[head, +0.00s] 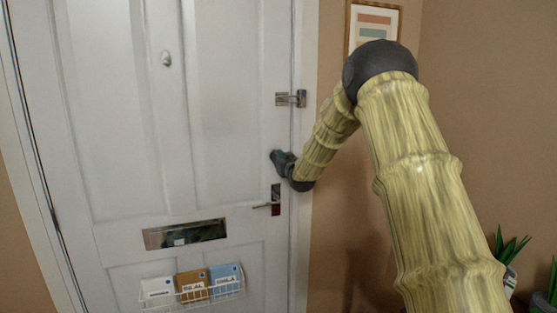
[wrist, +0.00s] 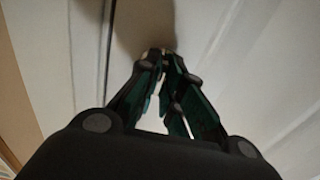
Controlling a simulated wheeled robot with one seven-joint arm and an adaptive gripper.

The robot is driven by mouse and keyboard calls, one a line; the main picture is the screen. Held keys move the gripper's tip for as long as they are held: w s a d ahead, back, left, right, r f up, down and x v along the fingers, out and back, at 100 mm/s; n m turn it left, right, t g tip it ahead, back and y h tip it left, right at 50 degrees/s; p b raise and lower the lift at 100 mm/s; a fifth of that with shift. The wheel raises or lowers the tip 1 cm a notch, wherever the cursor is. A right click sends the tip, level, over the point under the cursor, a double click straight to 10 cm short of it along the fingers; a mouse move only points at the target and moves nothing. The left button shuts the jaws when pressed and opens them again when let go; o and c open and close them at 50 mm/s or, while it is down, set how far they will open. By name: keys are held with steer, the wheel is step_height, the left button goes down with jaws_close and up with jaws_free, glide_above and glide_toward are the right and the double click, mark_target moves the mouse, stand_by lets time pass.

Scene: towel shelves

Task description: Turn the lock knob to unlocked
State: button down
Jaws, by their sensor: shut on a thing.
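The white door (head: 130,120) stands shut in front of me. My gripper (head: 277,157) is at the door's right edge, above the lever handle (head: 268,205) and its dark plate. In the wrist view my gripper's fingertips (wrist: 156,56) are drawn together against the door face, with a small pale bit between them. They are shut on the lock knob, which the fingers and wrist almost wholly hide. I cannot tell which way the knob is turned.
A metal latch (head: 290,98) sits higher on the door edge and frame. A mail slot (head: 185,234) and a wire basket (head: 195,294) with envelopes are lower on the door. A framed picture (head: 374,22) hangs at right. Potted plants (head: 511,249) stand at lower right.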

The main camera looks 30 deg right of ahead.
steer(key=c, duration=1.6)
jaws_free()
steer(key=shift+d, duration=0.1)
steer(key=shift+o, duration=0.2)
steer(key=v, duration=1.2)
